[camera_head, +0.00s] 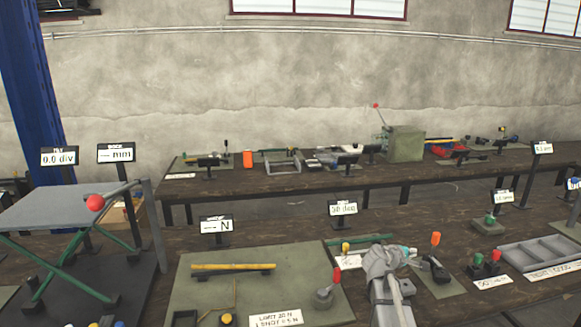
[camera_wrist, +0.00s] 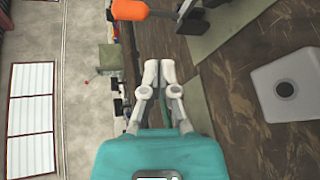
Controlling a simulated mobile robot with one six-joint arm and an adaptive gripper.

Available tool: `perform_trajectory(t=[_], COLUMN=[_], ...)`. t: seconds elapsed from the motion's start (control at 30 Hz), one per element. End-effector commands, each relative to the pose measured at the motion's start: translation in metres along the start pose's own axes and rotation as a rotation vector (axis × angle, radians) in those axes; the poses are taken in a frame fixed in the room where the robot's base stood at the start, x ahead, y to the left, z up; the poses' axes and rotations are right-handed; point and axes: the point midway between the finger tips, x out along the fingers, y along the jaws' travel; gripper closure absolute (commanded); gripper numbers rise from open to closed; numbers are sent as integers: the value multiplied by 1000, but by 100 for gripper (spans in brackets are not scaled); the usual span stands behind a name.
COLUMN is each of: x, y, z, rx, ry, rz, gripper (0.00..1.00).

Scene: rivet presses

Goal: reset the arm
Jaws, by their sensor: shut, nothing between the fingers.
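My arm rises from the bottom edge of the head view, over the near bench. Its teal gripper (camera_head: 409,251) is seen small and from behind, so its fingertips are hard to make out there. In the wrist view my gripper (camera_wrist: 160,70) has its two grey fingers together, with nothing between them. The fingers point over the dark wooden bench and touch nothing that I can see.
An orange-handled lever (camera_head: 435,239) stands just right of my gripper; an orange handle (camera_wrist: 130,10) also shows in the wrist view. A grey tray (camera_head: 540,253) lies right, a green mat (camera_head: 215,262) left. A grey block (camera_wrist: 292,92) is in the wrist view.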

Motion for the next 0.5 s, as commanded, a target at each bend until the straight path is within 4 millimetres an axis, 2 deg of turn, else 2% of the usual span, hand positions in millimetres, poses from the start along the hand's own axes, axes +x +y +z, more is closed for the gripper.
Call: perform_trajectory(t=[0.27, 0.5], x=[-56, -121], y=[-48, -95], z=[11, 13], rx=[288, 509], ry=[-7, -42], rz=[-300, -617], gripper=[100, 100])
